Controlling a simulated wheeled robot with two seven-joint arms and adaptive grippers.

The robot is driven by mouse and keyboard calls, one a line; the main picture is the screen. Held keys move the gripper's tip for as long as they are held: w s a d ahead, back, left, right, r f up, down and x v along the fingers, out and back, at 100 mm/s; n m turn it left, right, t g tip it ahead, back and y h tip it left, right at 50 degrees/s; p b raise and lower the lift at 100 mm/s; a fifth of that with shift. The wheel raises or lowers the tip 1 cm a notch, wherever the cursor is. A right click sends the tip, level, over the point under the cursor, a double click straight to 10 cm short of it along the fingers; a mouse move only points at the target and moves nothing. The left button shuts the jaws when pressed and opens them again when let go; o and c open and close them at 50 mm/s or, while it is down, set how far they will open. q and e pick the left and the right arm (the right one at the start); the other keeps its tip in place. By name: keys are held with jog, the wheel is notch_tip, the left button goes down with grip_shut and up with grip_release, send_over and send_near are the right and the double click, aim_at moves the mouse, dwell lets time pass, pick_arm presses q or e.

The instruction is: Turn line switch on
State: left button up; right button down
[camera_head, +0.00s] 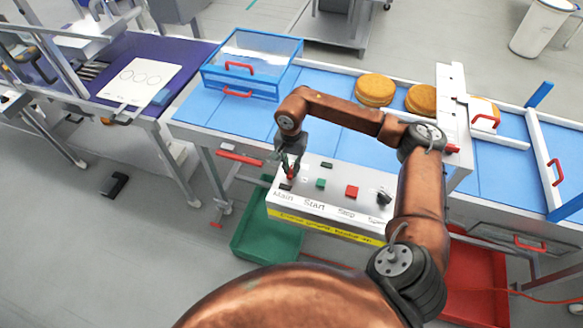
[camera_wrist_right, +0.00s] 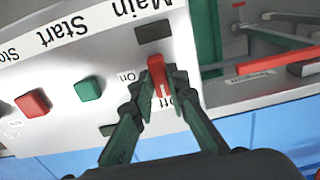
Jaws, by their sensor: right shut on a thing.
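The control panel (camera_head: 333,193) is a pale box with the words Main, Start and Stop along its front. The red switch lever (camera_wrist_right: 157,66) stands at the Main label, with small On and Off marks around it. My right gripper (camera_head: 289,168) reaches down to the panel's left end and is shut on this lever; its green fingers (camera_wrist_right: 158,95) close on both sides of it in the wrist view. The fingers partly hide the lever and the Off mark, and I cannot tell its exact setting. My left gripper is not in view.
A green button (camera_head: 320,184), a red button (camera_head: 352,191) and a black knob (camera_head: 384,198) sit along the panel. A green bin (camera_head: 268,240) and a red bin (camera_head: 475,285) are below. Round cakes (camera_head: 375,90) and a blue clear box (camera_head: 250,63) stand behind on the blue belt.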

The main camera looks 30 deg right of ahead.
jog(key=shift+m, duration=0.3)
jog(key=m+b, duration=0.1)
jog(key=m, duration=0.2)
jog(key=shift+m+b, duration=0.35)
jog(key=shift+m, duration=0.05)
jog(key=m+b, duration=0.1)
jog(key=m, duration=0.8)
jog(key=shift+w+m, duration=0.1)
jog(key=shift+m, duration=0.3)
jog(key=shift+r+m, duration=0.1)
jog(key=shift+m, duration=1.7)
jog(key=c, duration=1.9)
grip_release()
